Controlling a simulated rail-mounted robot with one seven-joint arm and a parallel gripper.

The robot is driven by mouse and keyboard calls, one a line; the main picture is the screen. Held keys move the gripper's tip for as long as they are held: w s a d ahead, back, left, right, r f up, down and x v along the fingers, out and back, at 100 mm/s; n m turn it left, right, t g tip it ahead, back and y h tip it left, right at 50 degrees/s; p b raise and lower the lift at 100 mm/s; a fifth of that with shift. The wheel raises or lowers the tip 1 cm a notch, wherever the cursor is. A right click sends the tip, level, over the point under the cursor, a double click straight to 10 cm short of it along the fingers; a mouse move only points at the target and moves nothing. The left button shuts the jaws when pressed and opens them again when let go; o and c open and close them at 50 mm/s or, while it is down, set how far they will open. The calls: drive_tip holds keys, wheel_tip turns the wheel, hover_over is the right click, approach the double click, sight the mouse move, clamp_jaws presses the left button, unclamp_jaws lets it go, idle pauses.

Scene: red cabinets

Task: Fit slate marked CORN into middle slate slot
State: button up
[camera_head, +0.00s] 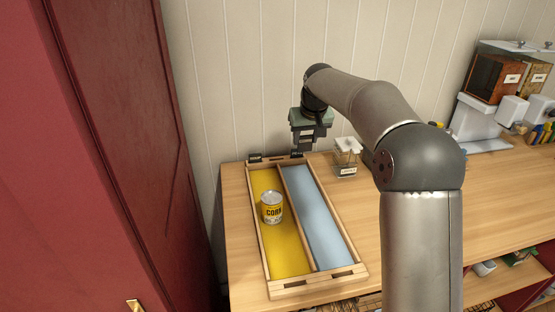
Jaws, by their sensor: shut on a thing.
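A wooden tray (264,225) with two long compartments, one yellow and one blue, lies on the wooden counter. A small dark slate (255,157) stands at the tray's far end, behind the yellow compartment. A second dark slate (297,154) is at the far end behind the blue compartment, directly under my gripper. The lettering on both is too small to read with certainty. My gripper (302,147) points down at the tray's far rim and is shut on this second slate. The jaws partly hide it, and I cannot tell whether it sits in a slot.
A can marked CORN (272,207) stands upright in the yellow compartment; the blue compartment (314,215) is empty. A clear labelled container (346,160) stands right of my gripper. A red cabinet (100,150) rises on the left. More containers (500,80) stand at the back right.

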drive_tip(key=w+a+f+p, duration=0.3)
drive_tip(key=w+a+p, duration=0.1)
drive_tip(key=w+a, duration=0.25)
drive_tip(key=p, duration=0.2)
approach(276, 158)
drive_tip(key=shift+w+f, duration=0.6)
drive_tip(key=shift+w, duration=0.2)
drive_tip(key=shift+w+a+f, duration=0.3)
drive_tip(key=shift+f, duration=0.25)
drive_tip(key=shift+f+p, duration=0.65)
drive_tip(key=shift+f, duration=1)
drive_tip(key=shift+f, duration=0.15)
drive_tip(key=o, duration=0.9)
drive_tip(key=shift+o, duration=0.2)
